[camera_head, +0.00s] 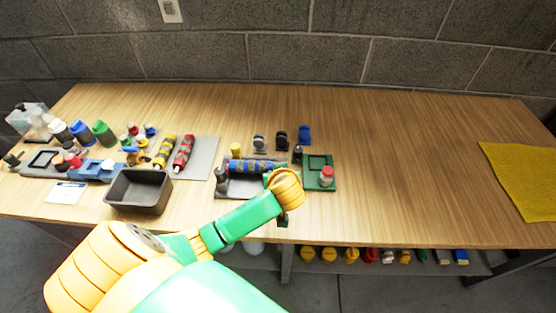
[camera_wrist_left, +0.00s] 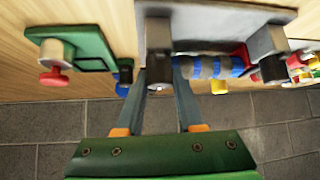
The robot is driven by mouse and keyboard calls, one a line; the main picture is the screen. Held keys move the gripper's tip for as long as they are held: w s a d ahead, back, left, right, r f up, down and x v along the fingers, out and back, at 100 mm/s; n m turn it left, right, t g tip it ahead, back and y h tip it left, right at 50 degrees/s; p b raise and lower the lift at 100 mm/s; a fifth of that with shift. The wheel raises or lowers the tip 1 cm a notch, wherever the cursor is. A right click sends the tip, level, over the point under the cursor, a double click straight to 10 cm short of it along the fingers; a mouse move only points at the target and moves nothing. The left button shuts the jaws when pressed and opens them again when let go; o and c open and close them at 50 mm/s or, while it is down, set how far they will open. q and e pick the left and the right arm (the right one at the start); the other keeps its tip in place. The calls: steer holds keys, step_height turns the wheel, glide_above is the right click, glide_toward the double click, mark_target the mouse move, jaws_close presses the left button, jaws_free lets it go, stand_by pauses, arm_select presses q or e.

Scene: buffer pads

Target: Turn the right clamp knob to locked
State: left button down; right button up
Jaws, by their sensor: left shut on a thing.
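A blue-banded roll (camera_head: 250,167) lies across the grey plate (camera_head: 240,187). The roll (camera_wrist_left: 210,68) and the plate (camera_wrist_left: 225,22) also show in the left wrist view. The right clamp (camera_wrist_left: 158,30) is grey and stands at the plate's end, beside the roll. My left gripper (camera_wrist_left: 160,73) is shut on its dark knob (camera_wrist_left: 158,76), with one finger on each side. In the head view my left wrist hides this clamp. The other clamp (camera_head: 221,175) stands at the left end. The knob's lock setting cannot be read. My right gripper is out of view.
A green board (camera_head: 331,160) with a red-topped post (camera_head: 326,174) stands close on the right. A dark bin (camera_head: 138,192) is at the left. Small black and blue holders (camera_head: 304,135) stand behind. The table is clear up to the yellow mat (camera_head: 525,180).

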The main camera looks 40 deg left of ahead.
arm_select(q)
steer(key=shift+s+f, duration=0.1)
steer(key=shift+f, duration=0.05)
steer(key=c, duration=0.5)
jaws_free()
steer(key=v, duration=0.7)
steer(key=shift+p, duration=0.3)
